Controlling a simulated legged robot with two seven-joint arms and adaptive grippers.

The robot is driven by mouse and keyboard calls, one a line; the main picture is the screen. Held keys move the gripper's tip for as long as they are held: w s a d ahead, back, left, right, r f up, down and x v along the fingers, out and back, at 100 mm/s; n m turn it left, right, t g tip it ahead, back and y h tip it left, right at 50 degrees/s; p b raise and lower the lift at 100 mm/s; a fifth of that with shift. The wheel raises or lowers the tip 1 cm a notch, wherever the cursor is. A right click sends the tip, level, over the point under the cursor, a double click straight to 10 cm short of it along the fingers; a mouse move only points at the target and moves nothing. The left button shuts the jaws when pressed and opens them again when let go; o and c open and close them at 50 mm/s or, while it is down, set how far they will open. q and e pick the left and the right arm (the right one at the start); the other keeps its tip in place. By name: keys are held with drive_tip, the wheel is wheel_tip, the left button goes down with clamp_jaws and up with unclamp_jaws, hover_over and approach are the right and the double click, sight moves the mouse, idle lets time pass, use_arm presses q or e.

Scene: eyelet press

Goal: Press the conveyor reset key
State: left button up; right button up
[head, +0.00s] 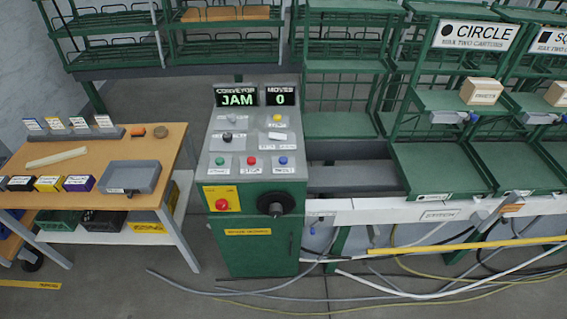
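The green control console (260,250) stands at the centre of the head view. Its conveyor display (236,97) reads JAM, and the moves display (279,96) reads 0. A green button (220,161), a red button (251,161) and a blue button (283,161) sit in a row on the grey panel, with white labels too small to read surely. Above them are a dark knob (227,137) and a yellow knob (277,119). I cannot tell from the labels which control is the reset key. Neither of my grippers is in view.
A red mushroom button (222,204) and a black round knob (275,203) are on the console front. A wooden table (90,190) with a grey tray (130,191) stands left. Green racks (440,165) stand right. Cables (400,287) cross the floor.

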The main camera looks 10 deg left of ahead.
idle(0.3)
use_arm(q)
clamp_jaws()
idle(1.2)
